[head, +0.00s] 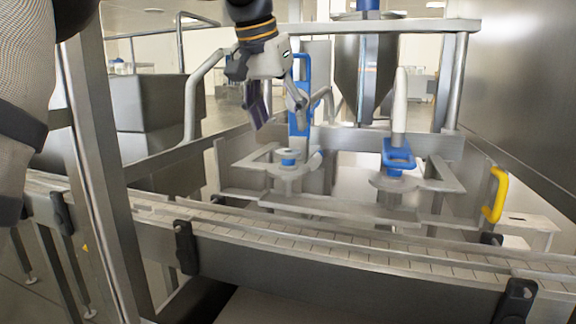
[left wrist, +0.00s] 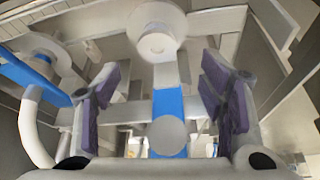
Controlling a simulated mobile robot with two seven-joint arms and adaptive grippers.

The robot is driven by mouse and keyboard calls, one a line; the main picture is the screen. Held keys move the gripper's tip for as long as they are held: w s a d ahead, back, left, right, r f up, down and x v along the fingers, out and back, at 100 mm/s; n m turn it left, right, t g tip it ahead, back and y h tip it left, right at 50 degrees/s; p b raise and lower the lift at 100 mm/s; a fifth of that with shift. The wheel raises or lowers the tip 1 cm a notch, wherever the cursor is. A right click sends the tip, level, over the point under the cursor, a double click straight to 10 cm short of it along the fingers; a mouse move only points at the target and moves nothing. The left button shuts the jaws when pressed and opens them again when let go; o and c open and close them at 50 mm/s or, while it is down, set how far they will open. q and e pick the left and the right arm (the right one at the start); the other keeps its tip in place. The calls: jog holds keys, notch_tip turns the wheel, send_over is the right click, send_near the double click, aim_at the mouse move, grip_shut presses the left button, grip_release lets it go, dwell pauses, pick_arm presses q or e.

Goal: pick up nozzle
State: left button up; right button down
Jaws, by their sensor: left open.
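One nozzle fitting with a tall blue handle (head: 300,120) stands upright on a round metal flange at the left plate of the filling machine. A second fitting, a white tube with a blue loop handle (head: 398,155), stands on the right plate. My left gripper (head: 277,112) hangs above the left plate, fingers spread and pointing down, partly in front of the tall blue handle. In the left wrist view, the blue part (left wrist: 168,100) and a white cylinder (left wrist: 157,32) show between the purple finger pads, with no clear contact. My right gripper is not seen.
A conveyor (head: 300,240) runs across the front. A steel hopper (head: 362,75) hangs from a crossbar behind the fittings. A yellow handle (head: 495,195) is on the right end. A steel post (head: 95,150) stands at left. A curved white pipe (left wrist: 35,130) shows in the left wrist view.

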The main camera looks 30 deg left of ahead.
aim_at(288, 151)
pick_arm(q)
jog(key=x, duration=0.6)
jog(key=shift+d+f, duration=0.2)
jog(key=shift+f, duration=0.25)
jog(key=c, duration=1.4)
